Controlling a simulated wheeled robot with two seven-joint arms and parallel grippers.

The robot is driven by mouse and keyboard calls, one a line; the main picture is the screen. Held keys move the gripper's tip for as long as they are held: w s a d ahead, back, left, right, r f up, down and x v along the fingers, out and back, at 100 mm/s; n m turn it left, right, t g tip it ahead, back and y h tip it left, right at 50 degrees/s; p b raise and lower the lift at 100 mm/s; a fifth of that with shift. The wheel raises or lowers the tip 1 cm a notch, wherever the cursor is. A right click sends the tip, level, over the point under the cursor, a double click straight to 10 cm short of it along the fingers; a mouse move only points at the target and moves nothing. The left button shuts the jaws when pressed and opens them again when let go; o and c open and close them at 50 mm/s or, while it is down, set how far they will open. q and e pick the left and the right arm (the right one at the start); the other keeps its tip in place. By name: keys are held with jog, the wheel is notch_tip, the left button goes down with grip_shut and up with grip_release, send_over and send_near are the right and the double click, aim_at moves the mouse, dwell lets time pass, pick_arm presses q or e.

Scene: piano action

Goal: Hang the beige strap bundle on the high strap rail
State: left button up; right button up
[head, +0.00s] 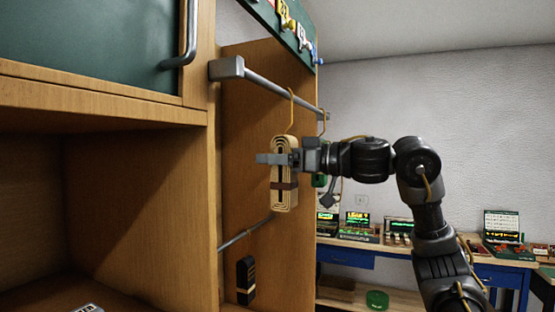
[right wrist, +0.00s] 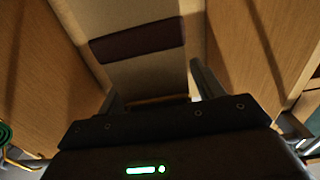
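The beige strap bundle (head: 285,196) hangs upright with a dark band around its lower part and a yellow wire hook on top. The hook's top overlaps the high strap rail (head: 268,85); I cannot tell whether it bears on it. My right gripper (head: 275,158) reaches in from the right, one finger across the bundle's front. In the right wrist view the bundle (right wrist: 148,75) fills the space between the fingers (right wrist: 157,92), which look closed on its sides. My left gripper is not in view.
Another hook (head: 323,122) is farther along the high rail, with a green item below. A lower rail (head: 246,232) and a dark bundle (head: 246,280) are on the wooden panel (head: 240,150). A cabinet (head: 110,190) stands at left, a blue workbench (head: 350,256) behind.

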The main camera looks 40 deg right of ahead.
jog(key=b+v, duration=0.3)
jog(key=v, duration=0.7)
jog(key=shift+s+d, duration=0.2)
jog(key=shift+s, duration=0.15)
